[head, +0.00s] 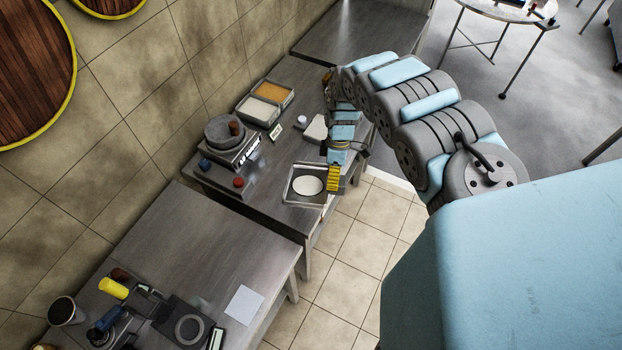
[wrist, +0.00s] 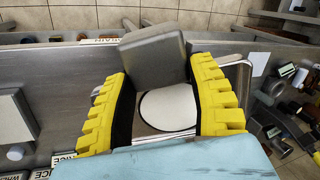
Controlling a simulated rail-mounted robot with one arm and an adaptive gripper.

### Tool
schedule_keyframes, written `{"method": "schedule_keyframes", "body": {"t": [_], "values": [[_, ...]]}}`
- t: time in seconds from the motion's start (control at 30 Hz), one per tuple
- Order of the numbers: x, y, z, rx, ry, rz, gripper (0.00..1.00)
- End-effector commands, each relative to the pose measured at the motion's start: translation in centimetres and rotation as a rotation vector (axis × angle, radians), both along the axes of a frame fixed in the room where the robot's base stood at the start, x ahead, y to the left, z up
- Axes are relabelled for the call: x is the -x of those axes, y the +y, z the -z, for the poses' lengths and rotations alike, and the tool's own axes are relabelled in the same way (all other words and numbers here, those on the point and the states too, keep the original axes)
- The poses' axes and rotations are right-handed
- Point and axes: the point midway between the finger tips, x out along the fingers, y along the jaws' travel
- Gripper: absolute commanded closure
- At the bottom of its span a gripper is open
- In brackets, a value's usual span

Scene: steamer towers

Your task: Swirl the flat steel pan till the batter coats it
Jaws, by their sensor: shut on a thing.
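The flat steel pan (head: 290,197) is a shallow square tray at the front edge of the far worktop. The batter (head: 307,185) is a white oval patch in its middle, with bare steel around it. My gripper (head: 334,178) is at the pan's right side. In the wrist view, its yellow ribbed fingers (wrist: 163,62) close around a grey block (wrist: 152,55), which looks like the pan's handle. I cannot tell whether the pan touches the worktop.
A grey round pot (head: 222,131) stands on a low unit behind the pan. A red knob (head: 239,182) is to the pan's left. Trays of orange (head: 273,92) and white (head: 258,110) food stand farther back. The nearer table (head: 190,235) has a bare middle and clutter at its front.

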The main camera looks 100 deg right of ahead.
Motion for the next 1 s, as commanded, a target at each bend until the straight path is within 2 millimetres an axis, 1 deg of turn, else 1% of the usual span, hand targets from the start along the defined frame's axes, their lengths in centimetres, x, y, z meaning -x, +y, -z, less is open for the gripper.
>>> {"method": "schedule_keyframes", "body": {"t": [0.03, 1.0], "values": [[-0.03, 0.01, -0.27, 0.004, 0.001, 0.0, 0.82], [-0.13, 0.36, -0.35, 0.084, 0.032, 0.0, 0.82]]}}
